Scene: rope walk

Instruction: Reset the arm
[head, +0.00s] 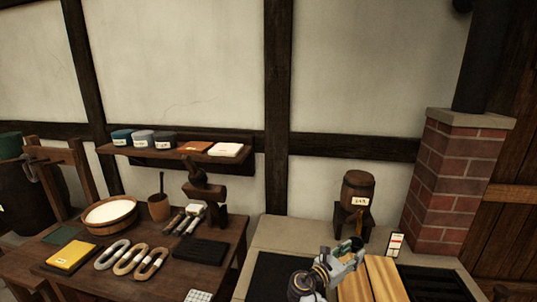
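My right gripper (349,250) shows at the lower right of the head view, with its wrist below and to the left of it. It hangs over the front of the stone counter (285,236), beside the yellow wooden boards (383,277). It is small and seen at an angle, so I cannot tell whether its fingers are apart. No object shows clearly in it. My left arm and gripper are not in view.
A small barrel (358,188) on a stand and a brick chimney (456,180) stand behind the gripper. The wooden table (215,262) at left holds a round tub (110,214), rope coils (131,258) and tools. A wall shelf (175,154) hangs above.

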